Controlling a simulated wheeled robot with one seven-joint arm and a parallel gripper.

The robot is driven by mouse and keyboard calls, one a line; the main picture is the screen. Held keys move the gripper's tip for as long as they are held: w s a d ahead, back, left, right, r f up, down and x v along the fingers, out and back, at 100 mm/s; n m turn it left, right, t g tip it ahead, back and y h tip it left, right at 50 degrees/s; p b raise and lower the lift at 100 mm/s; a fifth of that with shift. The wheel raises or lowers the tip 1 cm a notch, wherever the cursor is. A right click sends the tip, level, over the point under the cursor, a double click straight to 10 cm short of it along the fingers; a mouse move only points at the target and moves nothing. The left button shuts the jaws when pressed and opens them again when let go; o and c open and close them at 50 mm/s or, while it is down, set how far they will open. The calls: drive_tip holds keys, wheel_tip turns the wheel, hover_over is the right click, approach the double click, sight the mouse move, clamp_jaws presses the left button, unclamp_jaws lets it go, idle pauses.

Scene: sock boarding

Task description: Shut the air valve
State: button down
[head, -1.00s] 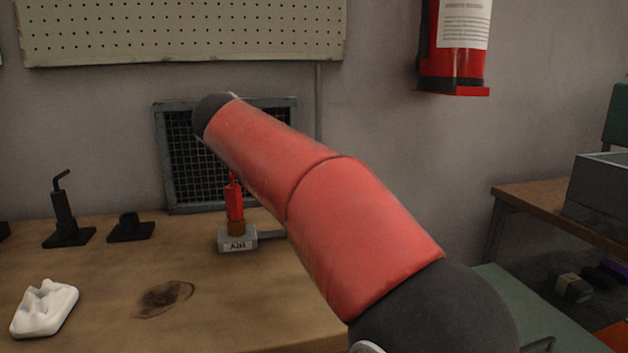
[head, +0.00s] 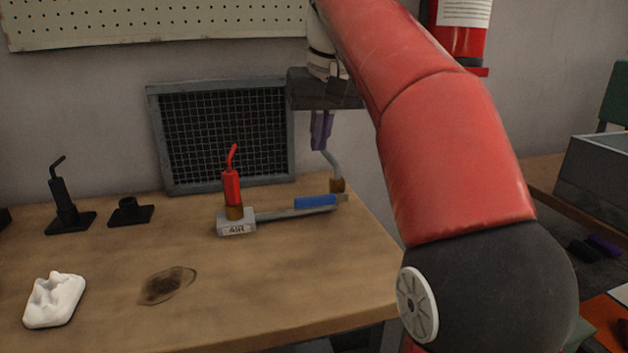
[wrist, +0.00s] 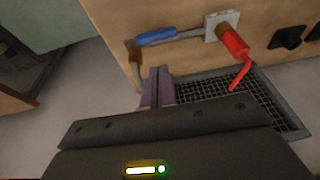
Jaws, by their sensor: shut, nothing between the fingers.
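The air valve has a blue lever (head: 315,202) lying along a grey pipe (head: 278,214) near the back right of the bench. The lever also shows in the wrist view (wrist: 156,37), again in line with the pipe. The pipe joins a grey block marked AIR (head: 236,226), which holds a red nozzle (head: 232,188) upright. My gripper (head: 320,146), with purple fingers, is shut and empty. It points down, above and behind the lever, apart from it. In the wrist view its fingertips (wrist: 160,70) appear just below the lever and the brass fitting.
A mesh grille (head: 225,135) leans at the back wall. A bent grey hose (head: 332,163) rises by the brass fitting (head: 337,186), close to my fingers. A black holder (head: 130,211) and a white moulded piece (head: 54,299) stand left. The bench front right is clear.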

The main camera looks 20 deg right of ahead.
sight(311, 196)
drive_tip(key=x, duration=0.2)
drive_tip(key=b+x, duration=0.1)
drive_tip(key=x, duration=0.2)
drive_tip(key=s+b+x, duration=0.1)
drive_tip(key=x, duration=0.2)
drive_tip(key=shift+a+f, duration=0.1)
drive_tip(key=shift+f, duration=0.2)
